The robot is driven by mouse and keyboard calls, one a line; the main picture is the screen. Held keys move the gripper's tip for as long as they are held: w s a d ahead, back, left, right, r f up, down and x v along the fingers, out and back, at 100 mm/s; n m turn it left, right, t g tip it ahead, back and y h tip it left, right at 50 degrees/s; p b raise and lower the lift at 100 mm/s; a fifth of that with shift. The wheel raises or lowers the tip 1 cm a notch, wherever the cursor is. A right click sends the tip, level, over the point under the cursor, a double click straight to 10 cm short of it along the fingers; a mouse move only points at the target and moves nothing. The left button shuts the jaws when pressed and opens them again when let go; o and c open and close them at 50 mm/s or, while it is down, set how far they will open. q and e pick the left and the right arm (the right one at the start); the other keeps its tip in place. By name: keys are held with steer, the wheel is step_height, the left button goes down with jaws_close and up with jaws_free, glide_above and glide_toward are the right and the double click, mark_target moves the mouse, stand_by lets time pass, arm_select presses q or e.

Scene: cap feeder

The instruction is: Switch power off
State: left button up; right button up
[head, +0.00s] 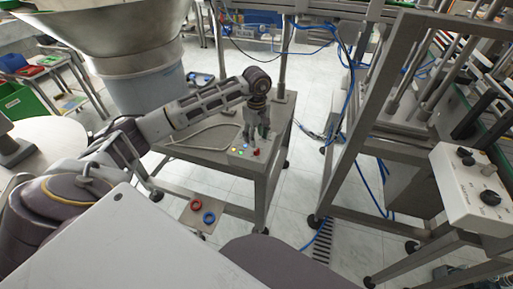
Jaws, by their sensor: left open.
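A white control box (475,186) stands at the right edge, with a black rotary knob (490,197) and smaller black knobs at its top. Its lettering is too small to read surely. A small button panel (237,150) with green, yellow, blue and red buttons is on the low metal table; the red button (256,152) is at its right end. My left gripper (258,136) points down just above this panel, open and with nothing seen in it. Whether its fingertips touch the panel I cannot tell. It is far left of the control box. My right gripper is out of view.
The metal table (200,156) carries a bent tube. A metal frame (352,150) with blue hoses stands between the table and the control box. A large hopper (115,30) is at the upper left. A small plate with red and blue rings (209,217) is lower left.

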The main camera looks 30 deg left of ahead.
mark_target(257, 151)
arm_select(q)
steer(key=shift+f, duration=3.2)
steer(key=c, duration=1)
